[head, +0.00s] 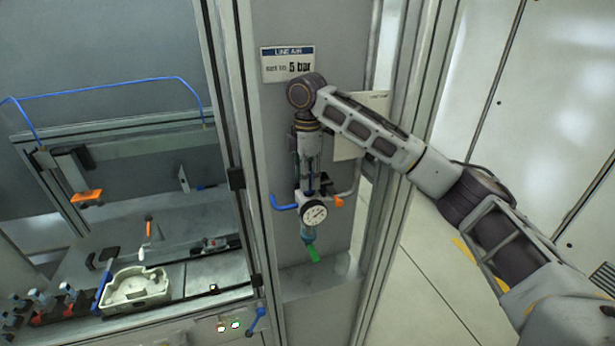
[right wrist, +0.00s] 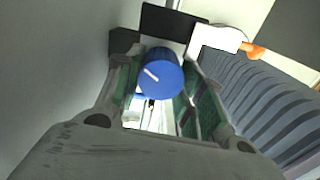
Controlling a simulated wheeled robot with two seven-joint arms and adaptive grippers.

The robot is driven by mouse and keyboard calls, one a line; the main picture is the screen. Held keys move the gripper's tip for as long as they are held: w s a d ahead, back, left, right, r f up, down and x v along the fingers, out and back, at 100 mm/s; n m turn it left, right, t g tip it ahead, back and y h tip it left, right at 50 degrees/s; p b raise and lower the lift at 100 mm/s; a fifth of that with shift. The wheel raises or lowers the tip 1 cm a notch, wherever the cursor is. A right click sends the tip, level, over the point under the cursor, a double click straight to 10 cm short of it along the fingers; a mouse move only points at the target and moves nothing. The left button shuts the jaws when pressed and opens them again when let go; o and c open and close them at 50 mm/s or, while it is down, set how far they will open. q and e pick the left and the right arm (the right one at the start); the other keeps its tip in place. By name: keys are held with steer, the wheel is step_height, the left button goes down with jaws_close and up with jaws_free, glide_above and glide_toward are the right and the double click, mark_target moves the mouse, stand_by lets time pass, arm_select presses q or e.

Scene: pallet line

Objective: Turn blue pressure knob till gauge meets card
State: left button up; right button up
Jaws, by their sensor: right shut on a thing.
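The blue pressure knob (right wrist: 162,74) shows in the right wrist view, with a white mark line on its face. My right gripper (head: 309,188) comes down from above onto the regulator in the head view, and its fingers are shut on the knob's sides. In the wrist view the two green-lined fingers flank the knob. The round gauge (head: 314,212) faces out below the gripper; its needle is too small to read. The card (head: 288,64) above reads "LINE AIR" and "5 bar". My left gripper is not in view.
Frame posts stand on both sides. A pale tray (head: 134,290) lies on the left bench.

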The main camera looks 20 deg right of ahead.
steer(key=o, duration=1)
steer(key=shift+r, duration=6)
